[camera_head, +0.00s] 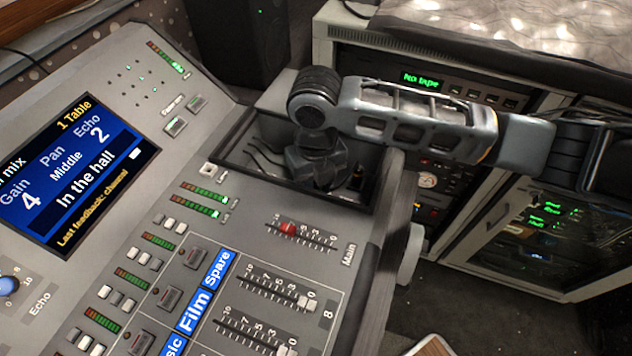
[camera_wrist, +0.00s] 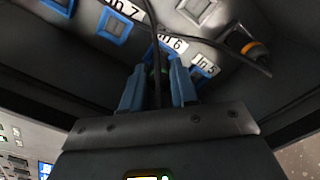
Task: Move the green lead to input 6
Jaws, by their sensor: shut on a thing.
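In the wrist view my gripper (camera_wrist: 157,82) has its two blue fingers close together around a dark plug with a small green part (camera_wrist: 152,71), the green lead. Its black cable (camera_wrist: 154,30) runs up from between the fingers. The fingers are at the In 6 label (camera_wrist: 172,44). The socket there is mostly hidden by the fingers, so I cannot tell whether the plug is seated. In the head view my wrist (camera_head: 317,160) reaches down into the recess at the back of the console, and the fingertips are hidden.
In the wrist view, In 7 (camera_wrist: 125,8) is to the left and In 5 (camera_wrist: 205,66) to the right. A plug with an orange ring (camera_wrist: 252,47) is at right, with a black cable crossing near it.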

